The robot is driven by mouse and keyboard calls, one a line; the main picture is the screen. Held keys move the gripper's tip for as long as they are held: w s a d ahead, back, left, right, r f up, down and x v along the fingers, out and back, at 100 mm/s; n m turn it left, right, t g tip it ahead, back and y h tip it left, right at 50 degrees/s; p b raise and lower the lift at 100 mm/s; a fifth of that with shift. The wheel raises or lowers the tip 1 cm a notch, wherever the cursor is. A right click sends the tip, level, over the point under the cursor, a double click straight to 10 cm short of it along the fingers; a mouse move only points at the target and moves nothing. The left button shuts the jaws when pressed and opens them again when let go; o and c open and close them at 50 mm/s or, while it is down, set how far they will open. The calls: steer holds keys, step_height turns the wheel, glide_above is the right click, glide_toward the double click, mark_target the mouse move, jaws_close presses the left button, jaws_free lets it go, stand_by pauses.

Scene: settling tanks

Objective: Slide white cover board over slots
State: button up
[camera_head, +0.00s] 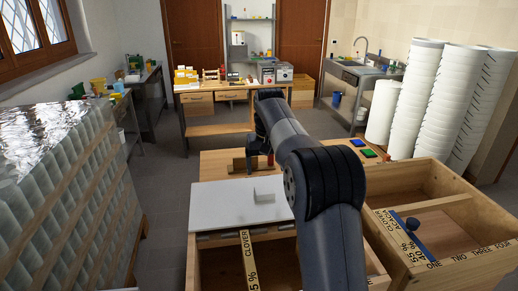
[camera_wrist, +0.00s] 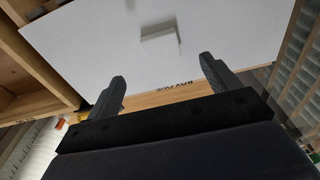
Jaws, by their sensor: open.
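The white cover board (camera_head: 218,204) lies flat across the far part of a wooden box labelled CLOVER (camera_head: 283,262). A small white block (camera_head: 264,194) stands up from the board like a handle. My gripper (camera_wrist: 162,67) is open and empty. In the wrist view its two dark fingers point towards the board (camera_wrist: 90,50), with the block (camera_wrist: 160,40) beyond their tips, roughly between them. No contact with the board or block is visible.
White bucket stacks (camera_head: 418,90) are at the back right. A workbench (camera_head: 235,92) stands behind. Grey floor lies between.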

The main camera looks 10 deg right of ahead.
mark_target(265, 192)
steer(key=f, duration=0.3)
steer(key=w+f+p, duration=0.1)
steer(key=f, duration=0.3)
steer(key=w+f, duration=0.1)
steer(key=f, duration=0.2)
steer(key=shift+f+p, duration=0.3)
steer(key=shift+p, duration=0.1)
steer(key=shift+c, duration=0.5)
steer(key=c, duration=1.2)
steer(key=shift+s, duration=0.15)
steer(key=shift+s+b, duration=0.2)
steer(key=shift+b, duration=0.15)
steer(key=shift+s+b, duration=2.8)
steer(key=shift+s, duration=2.5)
steer(key=shift+s+b, duration=1.55)
steer(key=shift+s, duration=4.35)
